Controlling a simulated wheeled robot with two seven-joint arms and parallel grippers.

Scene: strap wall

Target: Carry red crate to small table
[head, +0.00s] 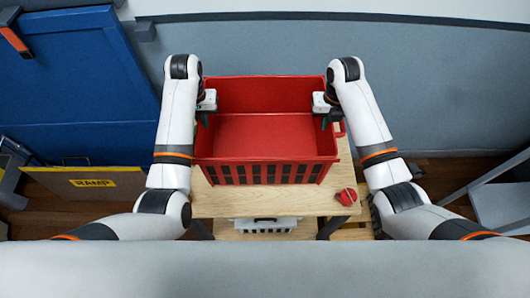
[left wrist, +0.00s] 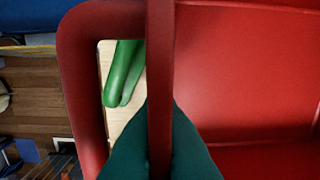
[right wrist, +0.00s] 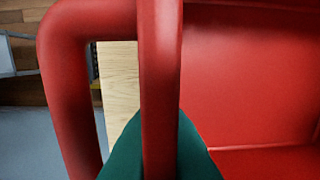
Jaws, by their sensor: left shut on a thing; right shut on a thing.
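The red crate (head: 265,135) is empty and upright over a light wooden table (head: 240,205) in the head view. I cannot tell whether it rests on the table or hangs just above it. My left gripper (head: 205,112) is shut on the crate's left side, and the left wrist view shows its green fingers around a red bar (left wrist: 160,80). My right gripper (head: 326,112) is shut on the right side, with its fingers around a red bar (right wrist: 160,80) in the right wrist view.
A red object (head: 346,197) lies at the table's front right. A green object (left wrist: 122,75) shows beneath the left handle. A white crate (head: 265,224) sits on a lower level. A blue panel (head: 75,80) and a RAMP board (head: 92,184) are at left, a grey frame (head: 500,195) at right.

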